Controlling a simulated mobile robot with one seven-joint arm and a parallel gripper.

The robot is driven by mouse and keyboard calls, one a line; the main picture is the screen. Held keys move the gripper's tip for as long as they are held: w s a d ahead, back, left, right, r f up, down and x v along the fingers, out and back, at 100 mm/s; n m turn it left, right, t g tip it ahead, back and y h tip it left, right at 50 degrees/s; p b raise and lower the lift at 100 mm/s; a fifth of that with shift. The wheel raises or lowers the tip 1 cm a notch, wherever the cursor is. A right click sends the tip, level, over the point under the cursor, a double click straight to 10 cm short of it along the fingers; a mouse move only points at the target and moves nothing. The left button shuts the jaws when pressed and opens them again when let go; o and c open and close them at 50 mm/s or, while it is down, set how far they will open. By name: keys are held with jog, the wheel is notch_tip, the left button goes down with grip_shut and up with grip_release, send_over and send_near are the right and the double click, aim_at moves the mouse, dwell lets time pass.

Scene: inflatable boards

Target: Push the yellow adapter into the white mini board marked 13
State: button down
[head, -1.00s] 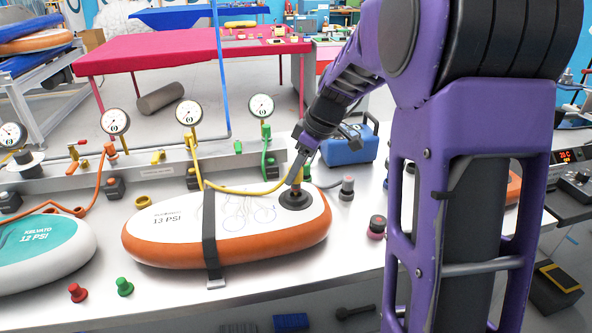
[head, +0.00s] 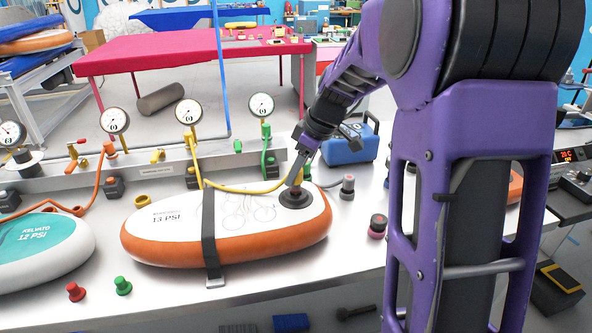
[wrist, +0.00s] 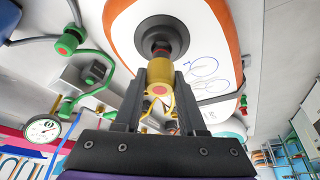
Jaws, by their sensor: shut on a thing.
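The white mini board (head: 172,215) with an orange side, marked 13 PSI, lies on the metal bench under a dark strap. Its round dark valve (head: 295,197) is at the right end. My gripper (head: 296,180) is right over that valve. In the wrist view, my gripper (wrist: 160,88) is shut on the yellow adapter (wrist: 159,72), between its two dark fingers. The adapter's front end is at the middle of the dark valve (wrist: 162,38); how deep it sits I cannot tell. A yellow hose (head: 235,190) runs from the gauge manifold to the gripper.
A teal and white board (head: 45,248) marked 12 PSI lies at left. Red (head: 76,292) and green (head: 123,286) caps stand at the front edge. Gauges (head: 189,112) line the back. Other caps (head: 347,187) stand right of the board.

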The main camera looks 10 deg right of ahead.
jog(key=shift+f+b, duration=0.7)
jog(key=shift+f, duration=0.4)
jog(key=shift+c, duration=2)
grip_release()
jog(key=shift+r, duration=0.1)
jog(key=p+v, duration=0.3)
jog(key=v, duration=1.4)
jog(key=shift+r, duration=0.2)
